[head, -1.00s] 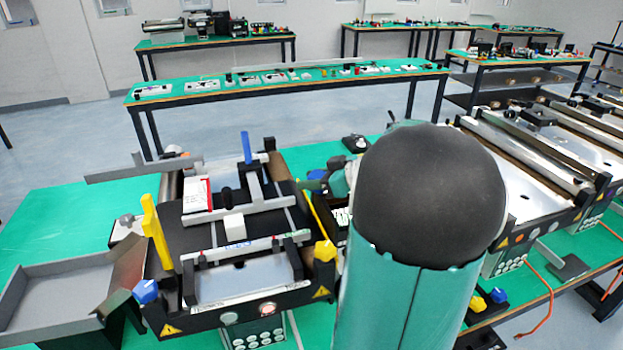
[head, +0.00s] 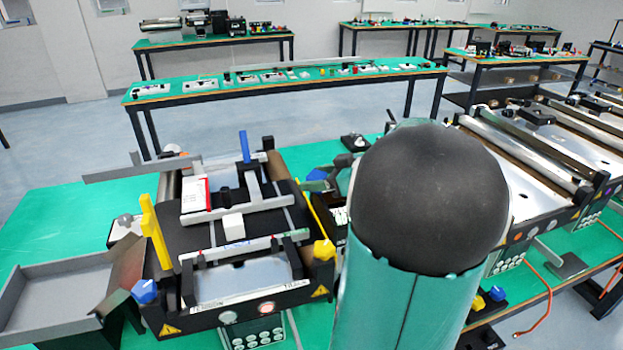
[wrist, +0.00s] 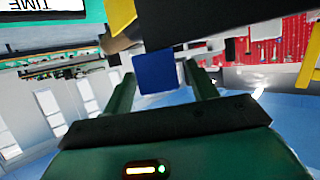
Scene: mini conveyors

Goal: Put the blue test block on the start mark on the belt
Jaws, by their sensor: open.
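A blue block (wrist: 157,73) shows in the wrist view between the two fingertips of my gripper (wrist: 160,78). The fingers stand apart with gaps beside the block, so the gripper is open. A dark edge lies directly above the block in this picture. In the head view my arm hides the gripper, and I cannot make out the block there. The black belt (head: 190,238) of the near conveyor is at the left centre. It carries pale lines across it, but I cannot tell which is the start mark.
A white block (head: 233,225), a red-and-white box (head: 196,195) and grey guide rails stand on or over the belt. A yellow post (head: 155,238) rises at its left edge. A grey tray (head: 50,290) is at the left. More conveyors (head: 550,150) stand at the right.

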